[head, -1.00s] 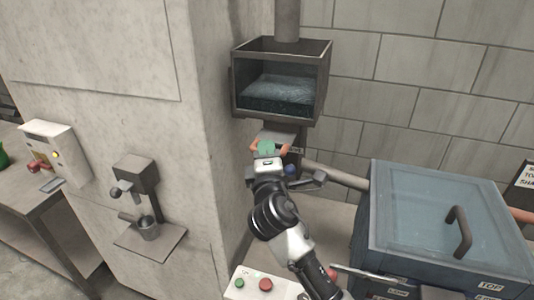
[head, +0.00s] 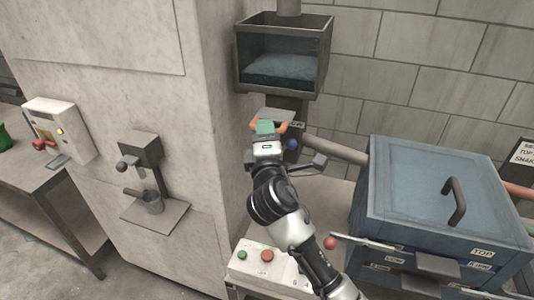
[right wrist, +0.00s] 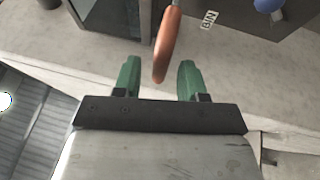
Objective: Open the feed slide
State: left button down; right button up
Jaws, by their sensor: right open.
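The feed hopper (head: 246,80) is a dark metal bin with a clear front and dark grey material inside, mounted at the corner of the walls. Below it is the feed slide, with a grey plate and an orange handle (head: 284,124), partly hidden by my right gripper. My right gripper (head: 266,126) has green fingers and is open just in front of the handle. In the right wrist view the orange handle (right wrist: 167,45) hangs down into the gap between the open green fingers (right wrist: 158,75), with visible space on both sides. My left gripper is not in view.
A blue-grey box with a clear lid and dark handle (head: 454,202) stands at the right, with a pipe (head: 335,149) running to it. A panel with green and red buttons (head: 253,257) is below my arm. A blue knob (head: 292,144) sits beside the slide.

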jog(key=b+v, duration=0.2)
jog(key=v, duration=0.7)
jog(key=shift+s, duration=0.3)
jog(key=shift+a, duration=0.15)
